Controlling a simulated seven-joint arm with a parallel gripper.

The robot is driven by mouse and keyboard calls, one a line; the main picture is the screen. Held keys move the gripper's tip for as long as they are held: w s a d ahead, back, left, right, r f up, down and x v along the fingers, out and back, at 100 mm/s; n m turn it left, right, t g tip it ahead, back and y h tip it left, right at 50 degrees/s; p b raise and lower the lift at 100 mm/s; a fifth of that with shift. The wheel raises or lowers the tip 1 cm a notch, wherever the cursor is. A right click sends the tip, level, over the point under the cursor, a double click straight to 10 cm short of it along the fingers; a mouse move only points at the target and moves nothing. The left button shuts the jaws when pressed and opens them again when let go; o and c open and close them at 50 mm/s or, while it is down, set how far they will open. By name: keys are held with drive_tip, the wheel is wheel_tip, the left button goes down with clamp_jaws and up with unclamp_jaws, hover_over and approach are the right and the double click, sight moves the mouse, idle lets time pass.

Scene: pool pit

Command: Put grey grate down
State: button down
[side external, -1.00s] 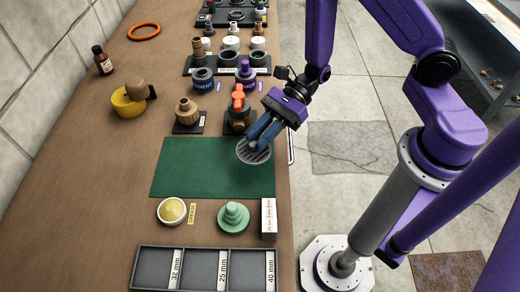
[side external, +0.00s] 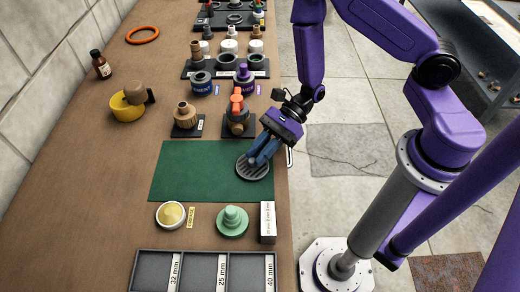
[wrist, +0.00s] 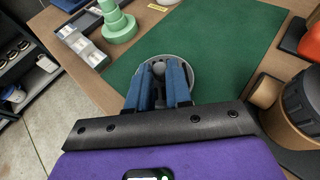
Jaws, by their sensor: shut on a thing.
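The grey grate (side external: 244,169) is a round slotted disc at the right end of the green mat (side external: 190,171). My gripper (side external: 257,163) has blue fingers shut on it from above. The grate looks flat and low, at or very near the mat; I cannot tell whether it touches. In the wrist view the grate's rim (wrist: 191,66) shows around my fingertips (wrist: 160,72), with a grey knob between them. Most of the grate is hidden there by the fingers.
A green stepped piece (side external: 232,220) and a bowl with yellow contents (side external: 171,214) stand in front of the mat, near a compartment tray (side external: 205,256). An orange-handled valve (side external: 238,117) stands behind the grate. The mat's left and middle are clear.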

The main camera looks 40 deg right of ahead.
drive_tip(key=c, duration=1)
unclamp_jaws()
drive_tip(key=shift+c, duration=0.2)
